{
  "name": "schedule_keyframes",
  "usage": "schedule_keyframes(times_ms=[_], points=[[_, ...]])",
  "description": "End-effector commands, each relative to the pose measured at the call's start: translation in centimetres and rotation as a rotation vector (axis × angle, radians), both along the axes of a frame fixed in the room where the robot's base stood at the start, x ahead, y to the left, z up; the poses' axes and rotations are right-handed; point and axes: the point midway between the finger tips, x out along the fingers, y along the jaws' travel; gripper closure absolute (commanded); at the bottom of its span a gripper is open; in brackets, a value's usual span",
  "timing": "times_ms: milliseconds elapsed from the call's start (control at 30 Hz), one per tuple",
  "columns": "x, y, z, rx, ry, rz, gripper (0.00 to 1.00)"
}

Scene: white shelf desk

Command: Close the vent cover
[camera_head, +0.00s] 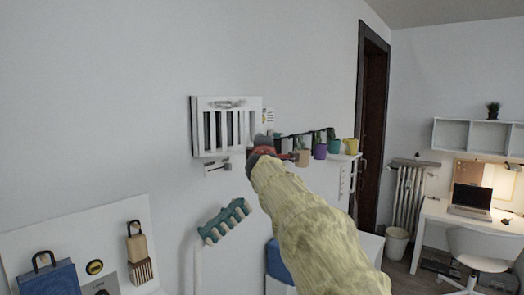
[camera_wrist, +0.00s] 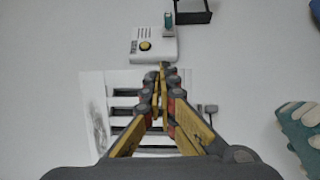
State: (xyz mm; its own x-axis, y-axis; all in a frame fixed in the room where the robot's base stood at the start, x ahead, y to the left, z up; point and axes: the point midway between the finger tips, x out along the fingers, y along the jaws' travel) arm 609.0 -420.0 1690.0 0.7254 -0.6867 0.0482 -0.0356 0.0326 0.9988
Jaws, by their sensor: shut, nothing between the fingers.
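The vent cover (camera_head: 250,103) is a white slatted panel on the wall, left of centre in the head view. Dark gaps show between its slats. A small grey lever (camera_head: 224,167) sticks out under it. In the wrist view the vent cover (camera_wrist: 95,115) lies behind my fingers, which hide part of it. The lever shows in the wrist view (camera_wrist: 210,108) just right of the vent. My gripper (camera_wrist: 162,72) is shut and empty, in front of the vent.
A white wall box with a yellow knob (camera_wrist: 145,46) sits beside the vent. A teal rack (camera_head: 224,221) is below the vent. Bags and brushes (camera_head: 137,245) are lower left. The wall left of the vent is clear.

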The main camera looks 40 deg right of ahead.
Motion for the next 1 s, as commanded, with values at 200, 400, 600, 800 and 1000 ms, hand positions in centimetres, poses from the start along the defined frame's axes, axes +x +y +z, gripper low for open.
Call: schedule_keyframes(times_ms=[200,400,600,800,1000], points=[[1.2,-1.1,0.1,-0.001,-0.001,-0.001,1.0],[2.0,-2.2,0.1,0.0,-0.001,0.089,1.0],[3.2,-2.9,0.0,0.002,0.001,0.22,1.0],[4.7,-3.7,0.1,0.002,0.001,0.322,1.0],[6.5,-4.3,0.3,0.0,0.0,0.396,1.0]])
